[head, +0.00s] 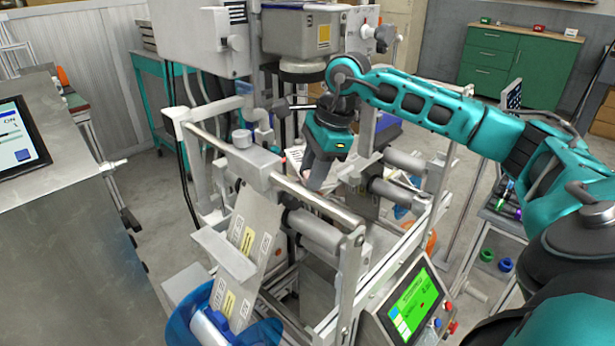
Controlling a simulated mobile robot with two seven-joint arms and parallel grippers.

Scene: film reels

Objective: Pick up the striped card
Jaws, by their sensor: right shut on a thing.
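My right gripper (317,178) hangs over the middle of the film machine, its fingers pointing down and slightly left. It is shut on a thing. A small pale piece with dark marks, which looks like the striped card (295,156), shows just left of the fingers. Most of it is hidden behind the gripper and the machine bars, and its stripes are too small to make out clearly. My left gripper is not in view.
Metal rails and rollers (314,229) closely surround the gripper. A labelled film strip (247,240) runs down to a blue reel (206,322) at front left. A green-lit screen (411,303) stands at front right. A steel cabinet with a display (17,135) is at left.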

